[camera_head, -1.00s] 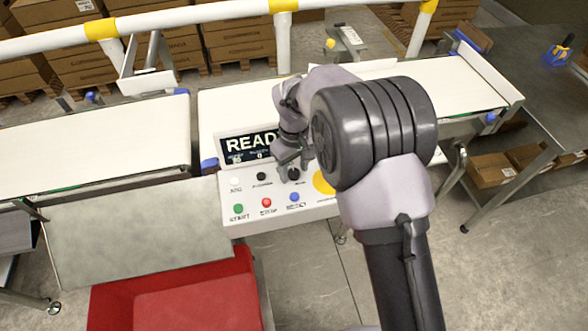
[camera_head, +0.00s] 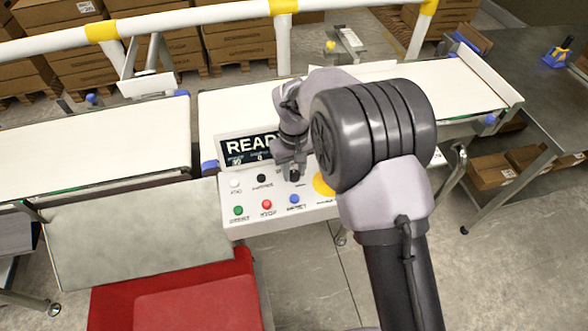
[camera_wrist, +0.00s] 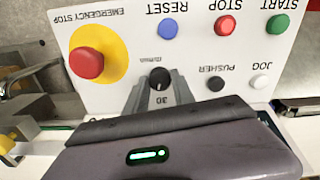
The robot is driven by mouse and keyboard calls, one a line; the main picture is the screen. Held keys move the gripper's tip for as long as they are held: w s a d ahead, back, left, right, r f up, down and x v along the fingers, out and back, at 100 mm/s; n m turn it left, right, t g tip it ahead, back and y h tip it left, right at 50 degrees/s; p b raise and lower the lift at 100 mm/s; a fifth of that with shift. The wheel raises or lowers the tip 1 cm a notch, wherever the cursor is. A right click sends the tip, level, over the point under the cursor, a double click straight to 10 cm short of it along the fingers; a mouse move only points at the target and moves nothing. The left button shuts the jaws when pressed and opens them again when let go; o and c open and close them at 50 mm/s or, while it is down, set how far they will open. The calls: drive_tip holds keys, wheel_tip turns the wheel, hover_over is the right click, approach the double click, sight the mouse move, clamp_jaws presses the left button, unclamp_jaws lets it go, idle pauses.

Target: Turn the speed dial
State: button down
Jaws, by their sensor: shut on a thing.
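The speed dial (camera_wrist: 160,77) is a black round knob with a light mark on the white control panel (camera_wrist: 190,65). In the wrist view it sits between the two grey fingers of my gripper (camera_wrist: 158,92), which is shut on it. In the head view my gripper (camera_head: 291,173) reaches down onto the panel below the READY display (camera_head: 250,149) and mostly hides the dial. The small digits on the display are too blurred to read surely.
The red emergency stop (camera_wrist: 87,63) on its yellow disc is close beside the dial. The blue reset button (camera_wrist: 168,29), red stop button (camera_wrist: 224,26) and black pusher knob (camera_wrist: 215,83) are also near. A red bin (camera_head: 190,295) stands below the panel.

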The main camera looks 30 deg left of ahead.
sight(294, 173)
drive_tip(key=m, duration=0.6)
idle(0.6)
drive_tip(key=c, duration=1.1)
unclamp_jaws()
drive_tip(key=shift+o, duration=0.2)
drive_tip(key=shift+r, duration=0.1)
wheel_tip(294, 173, up, 17)
drive_tip(key=p, duration=0.5)
drive_tip(key=shift+r, duration=0.15)
